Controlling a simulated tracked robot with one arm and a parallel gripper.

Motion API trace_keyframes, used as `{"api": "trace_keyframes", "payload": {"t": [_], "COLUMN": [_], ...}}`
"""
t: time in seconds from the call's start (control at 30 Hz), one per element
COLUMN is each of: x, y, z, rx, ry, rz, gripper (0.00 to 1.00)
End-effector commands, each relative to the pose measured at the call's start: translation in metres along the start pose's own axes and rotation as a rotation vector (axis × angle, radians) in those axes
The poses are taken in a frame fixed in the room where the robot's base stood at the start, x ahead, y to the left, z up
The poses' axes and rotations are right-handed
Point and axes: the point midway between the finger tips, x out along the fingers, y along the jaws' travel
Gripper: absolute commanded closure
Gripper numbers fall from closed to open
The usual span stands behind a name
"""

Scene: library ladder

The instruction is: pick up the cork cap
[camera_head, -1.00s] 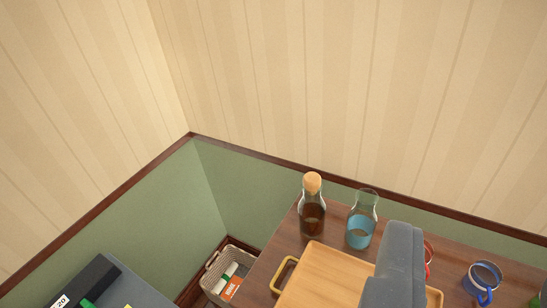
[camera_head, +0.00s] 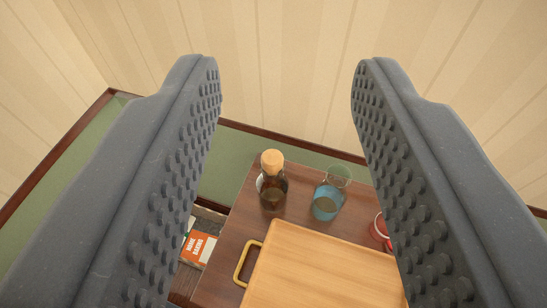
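The cork cap (camera_head: 272,161) is a round, tan stopper sitting on top of a glass bottle (camera_head: 272,193) with dark liquid inside. The bottle stands upright at the back left of a brown wooden table. My gripper (camera_head: 285,65) is open, its two grey studded fingers spread wide at left and right of the view. The bottle and cap show in the gap between the fingers, beyond them and lower in the picture. Nothing is held, and the cap is fully visible.
A glass carafe with blue liquid (camera_head: 327,201) stands just right of the bottle. A wooden tray (camera_head: 315,268) with a brass handle (camera_head: 244,263) lies in front. A red-rimmed item (camera_head: 380,229) is partly hidden by the right finger. The striped wall (camera_head: 290,60) rises behind the table.

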Motion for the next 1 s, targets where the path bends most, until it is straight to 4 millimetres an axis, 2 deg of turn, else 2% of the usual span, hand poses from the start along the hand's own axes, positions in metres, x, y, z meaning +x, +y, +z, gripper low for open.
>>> {"api": "trace_keyframes", "payload": {"t": [0.03,0.1,0.17,0.2,0.27,0.37,0.5,0.6,0.7,0.83,1.0], "x": [0.001,0.006,0.018,0.03,0.052,0.093,0.144,0.172,0.195,0.216,0.23], "y": [0.0,-0.001,-0.003,-0.013,-0.02,-0.026,-0.034,-0.041,-0.051,-0.064,-0.078], "z": [0.001,0.005,0.016,0.028,0.05,0.098,0.169,0.215,0.252,0.285,0.309], "rx": [-0.004,-0.035,-0.101,-0.169,-0.313,-0.641,-1.19,-1.591,-1.974,-2.39,-2.721], "ry": [-0.002,-0.016,-0.045,-0.075,-0.136,-0.264,-0.46,-0.59,-0.696,-0.789,-0.852], "rz": [0.001,0.006,0.018,0.031,0.049,0.07,0.057,0.013,-0.05,-0.133,-0.211], "gripper": [0.47,0.33,0.33,0.33,0.33,0.33,0.33,0.33,0.33,0.33,0.33]}}
